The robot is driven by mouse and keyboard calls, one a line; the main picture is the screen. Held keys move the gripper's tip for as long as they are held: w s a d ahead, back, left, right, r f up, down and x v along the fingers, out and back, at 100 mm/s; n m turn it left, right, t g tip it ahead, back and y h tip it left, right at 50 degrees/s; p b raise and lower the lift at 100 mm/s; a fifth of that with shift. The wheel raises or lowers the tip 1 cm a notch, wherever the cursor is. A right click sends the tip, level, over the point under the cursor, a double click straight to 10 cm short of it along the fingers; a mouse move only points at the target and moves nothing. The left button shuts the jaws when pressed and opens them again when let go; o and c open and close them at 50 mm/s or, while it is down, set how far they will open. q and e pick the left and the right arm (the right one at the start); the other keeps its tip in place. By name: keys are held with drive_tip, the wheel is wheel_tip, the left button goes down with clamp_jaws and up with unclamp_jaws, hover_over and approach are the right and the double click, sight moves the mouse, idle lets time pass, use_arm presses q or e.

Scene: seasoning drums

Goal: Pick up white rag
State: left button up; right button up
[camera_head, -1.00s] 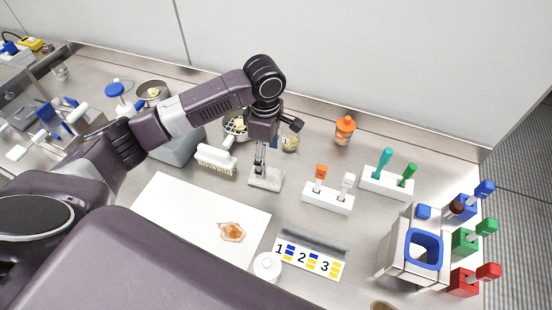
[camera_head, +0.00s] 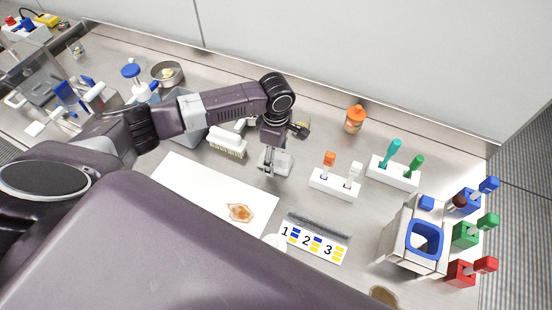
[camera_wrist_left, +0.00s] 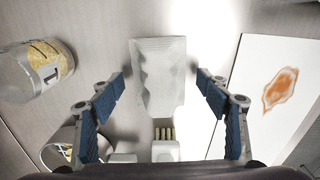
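The white rag (camera_wrist_left: 158,75) is a pale, folded, ridged cloth lying on the metal counter, between my left gripper's fingers in the left wrist view. In the head view the rag (camera_head: 284,164) is partly hidden behind my left gripper (camera_head: 269,168). The left gripper (camera_wrist_left: 160,85) is open, with its blue-padded fingers spread on either side of the rag and a gap showing at each side. Its fingertips are low, close to the counter; I cannot tell whether they touch it. My right gripper is in neither view.
A white sheet (camera_head: 195,182) with an orange stain lies in front. A white brush (camera_head: 227,143) is left of the rag. A rack with orange and white-handled tools (camera_head: 334,184) stands to the right. A labelled jar (camera_wrist_left: 34,70) lies left in the wrist view.

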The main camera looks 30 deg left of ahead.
sight(276, 154)
use_arm(q)
drive_tip(key=c, duration=1)
drive_tip(key=shift+c, duration=0.2)
drive_tip(key=shift+r, duration=0.15)
wheel_tip(276, 154, up, 20)
drive_tip(key=b, duration=0.2)
drive_tip(key=shift+b, duration=0.3)
